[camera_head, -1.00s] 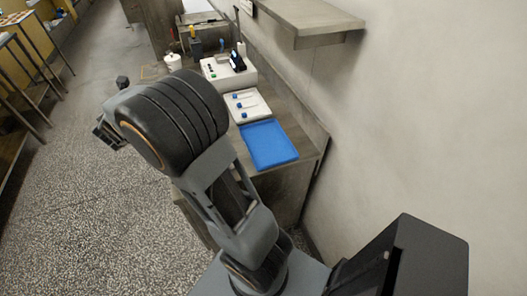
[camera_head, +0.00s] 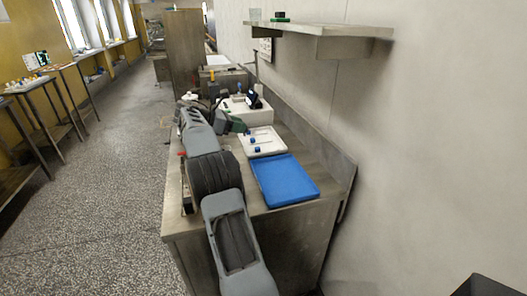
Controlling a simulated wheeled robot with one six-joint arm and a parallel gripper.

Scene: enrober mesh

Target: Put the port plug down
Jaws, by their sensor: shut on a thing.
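My gripper (camera_head: 240,126) is at the end of my arm, over the bench near the left edge of the white tray. It is small in the picture and partly hidden by my own wrist. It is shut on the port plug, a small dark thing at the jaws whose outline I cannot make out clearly. I cannot tell whether the plug touches anything below it.
A white tray (camera_head: 270,146) with blue-tipped items and a blue tray (camera_head: 305,188) lie on the metal bench (camera_head: 245,200). A white box (camera_head: 262,115) with a dark device stands behind. A wall shelf (camera_head: 345,32) overhangs at the upper right.

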